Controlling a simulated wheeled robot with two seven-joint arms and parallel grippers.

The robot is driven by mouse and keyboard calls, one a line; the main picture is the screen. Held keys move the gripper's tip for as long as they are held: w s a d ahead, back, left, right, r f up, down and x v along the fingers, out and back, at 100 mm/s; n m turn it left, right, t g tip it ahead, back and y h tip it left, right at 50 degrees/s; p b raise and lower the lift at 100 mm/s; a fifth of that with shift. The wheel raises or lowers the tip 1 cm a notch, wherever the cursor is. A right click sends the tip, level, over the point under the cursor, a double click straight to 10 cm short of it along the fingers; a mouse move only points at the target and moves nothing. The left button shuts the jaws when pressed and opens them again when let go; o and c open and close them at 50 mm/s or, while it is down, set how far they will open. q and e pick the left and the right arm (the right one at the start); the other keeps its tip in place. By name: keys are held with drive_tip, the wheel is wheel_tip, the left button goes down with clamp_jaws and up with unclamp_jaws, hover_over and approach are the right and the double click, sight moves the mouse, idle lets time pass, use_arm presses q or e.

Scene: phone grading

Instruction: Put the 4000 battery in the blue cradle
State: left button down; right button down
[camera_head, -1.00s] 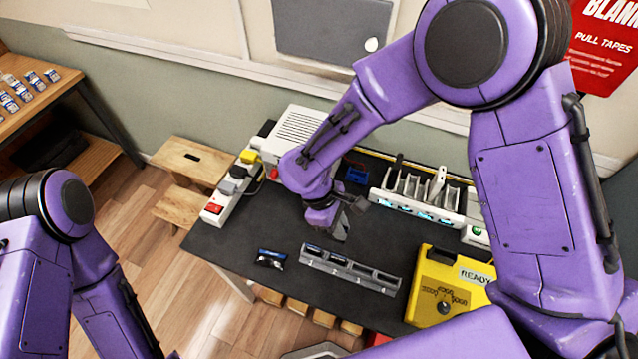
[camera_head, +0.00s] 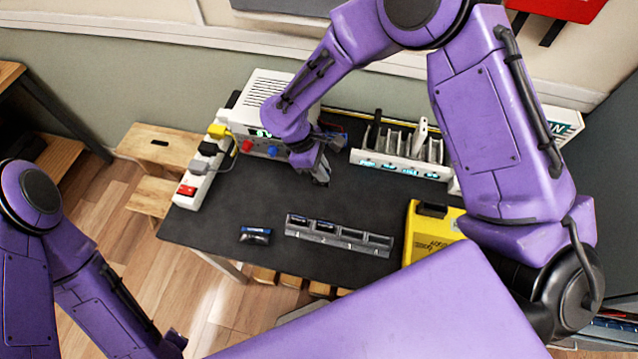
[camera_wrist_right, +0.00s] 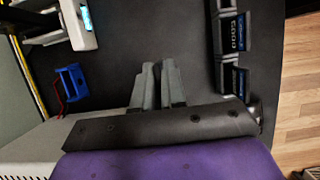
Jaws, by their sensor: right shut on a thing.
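My right gripper (camera_head: 322,178) is over the back part of the dark table, short of the blue cradle. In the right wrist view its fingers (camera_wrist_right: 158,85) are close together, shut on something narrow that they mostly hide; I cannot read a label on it. The blue cradle (camera_wrist_right: 72,83), with a red wire, is to the left of the fingers and apart from them. In the head view the cradle (camera_head: 338,136) is partly behind my arm. No label reading 4000 is legible. My left gripper is out of view.
A grey slotted rack (camera_head: 378,245) holds batteries in its left slots; one (camera_wrist_right: 235,34) reads 5000. A dark blue-and-black pack (camera_head: 255,235) lies left of it. A white rack (camera_head: 400,165), yellow tester (camera_head: 425,240) and power strip (camera_head: 195,180) stand around the clear middle.

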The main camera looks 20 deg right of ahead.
drive_tip(key=w+d+b, duration=0.1)
drive_tip(key=w+d, duration=0.2)
drive_tip(key=w, duration=0.1)
drive_tip(key=w+d+b, duration=0.2)
drive_tip(key=w+d, duration=0.2)
drive_tip(key=w, duration=0.1)
drive_tip(key=w+d+b, duration=0.2)
drive_tip(key=w+d, duration=0.1)
drive_tip(key=w, duration=0.1)
drive_tip(key=shift+w+d+f, duration=0.1)
drive_tip(key=shift+w+d, duration=0.15)
drive_tip(key=shift+w, duration=0.15)
drive_tip(key=shift+w+d, duration=0.35)
drive_tip(key=shift+w, duration=0.05)
drive_tip(key=shift+s+d+p, duration=0.1)
drive_tip(key=shift+p, duration=0.25)
drive_tip(key=shift+f, duration=0.3)
idle(0.6)
drive_tip(key=shift+f+b, duration=0.4)
drive_tip(key=shift+f, duration=0.5)
drive_tip(key=c, duration=1.1)
unclamp_jaws()
